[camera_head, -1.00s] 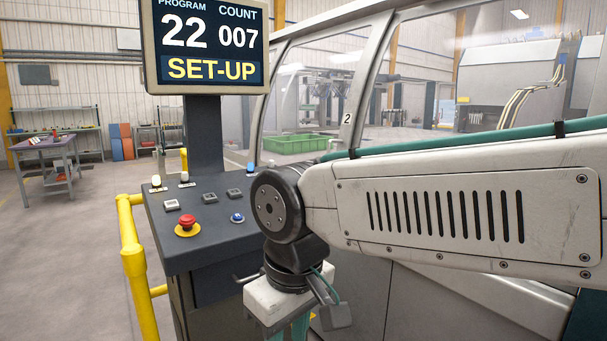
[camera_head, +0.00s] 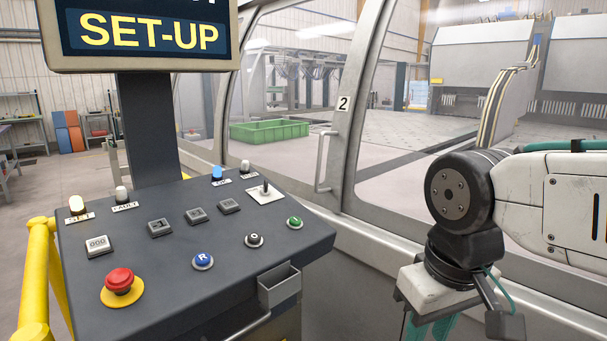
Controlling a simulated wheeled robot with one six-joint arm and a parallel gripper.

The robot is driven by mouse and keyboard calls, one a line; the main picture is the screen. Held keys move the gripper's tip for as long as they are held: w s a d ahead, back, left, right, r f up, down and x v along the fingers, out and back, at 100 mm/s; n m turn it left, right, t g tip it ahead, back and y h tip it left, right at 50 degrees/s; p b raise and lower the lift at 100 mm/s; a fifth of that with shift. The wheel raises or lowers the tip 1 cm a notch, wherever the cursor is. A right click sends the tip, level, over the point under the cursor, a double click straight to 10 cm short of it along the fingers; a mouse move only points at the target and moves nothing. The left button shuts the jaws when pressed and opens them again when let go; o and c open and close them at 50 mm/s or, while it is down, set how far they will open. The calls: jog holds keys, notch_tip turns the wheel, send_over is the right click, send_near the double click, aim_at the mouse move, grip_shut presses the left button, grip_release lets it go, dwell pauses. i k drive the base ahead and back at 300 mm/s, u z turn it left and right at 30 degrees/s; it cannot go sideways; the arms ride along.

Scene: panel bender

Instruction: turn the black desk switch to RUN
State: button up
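The grey control desk (camera_head: 130,270) fills the left and middle of the view. A small round black switch (camera_head: 254,240) with a pale mark sits near its front right, between a blue button marked R (camera_head: 203,261) and a green button (camera_head: 294,222). The way its mark points is too small to tell. The screen (camera_head: 150,32) above reads SET-UP. My gripper (camera_head: 430,330) hangs to the right of the desk, apart from it. Its teal fingers are cut off by the bottom edge, so their opening does not show.
A red emergency button (camera_head: 120,282) is at the desk's front left. Several square black controls and a small lever on a white plate (camera_head: 264,194) stand behind. A pocket (camera_head: 280,284) juts from the front. A yellow rail (camera_head: 38,270) is at left, machine door handle (camera_head: 323,162) behind.

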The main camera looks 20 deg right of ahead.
aim_at(264, 192)
jog(key=z, duration=0.1)
jog(key=i, duration=0.9)
jog(key=u, duration=0.35)
